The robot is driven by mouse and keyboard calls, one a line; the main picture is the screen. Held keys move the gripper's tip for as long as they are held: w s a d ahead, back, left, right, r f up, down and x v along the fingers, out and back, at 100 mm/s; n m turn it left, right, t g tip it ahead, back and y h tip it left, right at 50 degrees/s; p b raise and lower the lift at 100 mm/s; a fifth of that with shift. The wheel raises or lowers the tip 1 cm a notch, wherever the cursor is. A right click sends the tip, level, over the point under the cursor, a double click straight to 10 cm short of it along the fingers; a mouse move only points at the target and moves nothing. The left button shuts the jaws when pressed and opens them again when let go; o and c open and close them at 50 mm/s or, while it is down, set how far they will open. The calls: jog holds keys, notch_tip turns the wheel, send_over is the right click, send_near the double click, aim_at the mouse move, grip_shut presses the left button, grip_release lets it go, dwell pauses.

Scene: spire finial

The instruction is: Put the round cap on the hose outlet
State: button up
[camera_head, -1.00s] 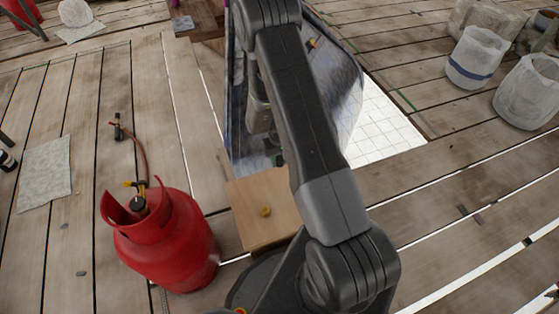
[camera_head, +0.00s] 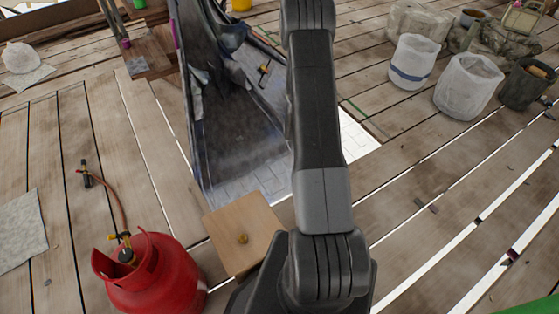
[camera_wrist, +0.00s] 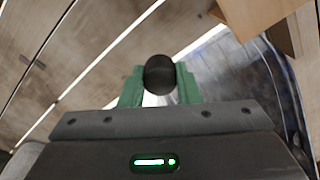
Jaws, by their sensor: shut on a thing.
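My gripper (camera_wrist: 160,86) shows in the wrist view with its green fingers on either side of a black round cap (camera_wrist: 160,74). It is shut on the cap and holds it above the plank deck. In the head view my gripper and the cap do not show; only my arm does. A red gas cylinder (camera_head: 155,280) stands at the lower left with a brass valve (camera_head: 125,248) on top. A reddish hose (camera_head: 113,200) runs from there to a dark torch (camera_head: 87,175) on the planks. I cannot tell for sure which fitting is the hose outlet.
A dark sheet (camera_head: 235,145) hangs at an opening in the deck. Whitish buckets (camera_head: 468,84) stand at the upper right. The planks at right are mostly clear.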

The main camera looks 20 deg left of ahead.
jog(key=d+r+m+p, duration=0.3)
jog(key=d+r+p, duration=0.2)
jog(key=d, duration=0.6)
jog(key=shift+d+r, duration=0.35)
jog(key=shift+w+d, duration=0.1)
